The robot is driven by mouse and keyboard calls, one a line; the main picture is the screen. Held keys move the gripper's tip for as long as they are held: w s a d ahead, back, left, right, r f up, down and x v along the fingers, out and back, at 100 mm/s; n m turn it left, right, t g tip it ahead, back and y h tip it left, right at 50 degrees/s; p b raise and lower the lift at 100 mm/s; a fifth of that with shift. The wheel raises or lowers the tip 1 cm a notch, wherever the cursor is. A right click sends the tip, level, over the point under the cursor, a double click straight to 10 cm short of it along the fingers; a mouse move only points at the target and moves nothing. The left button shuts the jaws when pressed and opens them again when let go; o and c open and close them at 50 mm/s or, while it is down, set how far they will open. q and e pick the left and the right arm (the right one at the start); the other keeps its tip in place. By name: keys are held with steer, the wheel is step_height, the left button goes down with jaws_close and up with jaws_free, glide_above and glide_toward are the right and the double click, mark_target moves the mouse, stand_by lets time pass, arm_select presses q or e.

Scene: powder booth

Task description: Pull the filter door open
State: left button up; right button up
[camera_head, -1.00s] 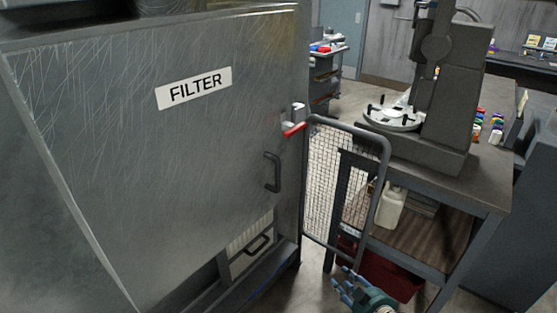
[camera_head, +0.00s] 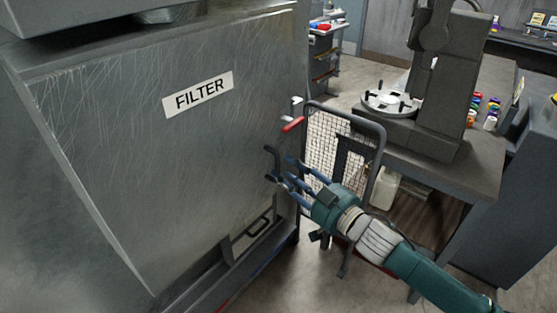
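The filter door (camera_head: 190,160) is a large scratched grey metal panel with a white FILTER label (camera_head: 198,94). Its black bar handle (camera_head: 271,164) sits near the right edge. My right gripper (camera_head: 283,172), with blue fingers and a teal body, reaches in from the lower right. Its fingers are spread apart at the handle. I cannot tell whether they touch it, and they partly cover its lower end. A red-tipped latch lever (camera_head: 292,124) is on the frame just right of the door. My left gripper is not in view.
A cart with a mesh side and grey tube frame (camera_head: 378,131) stands close to the right of the cabinet, beside my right arm. A workbench (camera_head: 465,165) with a machine (camera_head: 430,100) is beyond.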

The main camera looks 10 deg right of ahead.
mark_target(278, 165)
steer(key=shift+p+x, duration=0.4)
steer(key=shift+x, duration=1.7)
jaws_close()
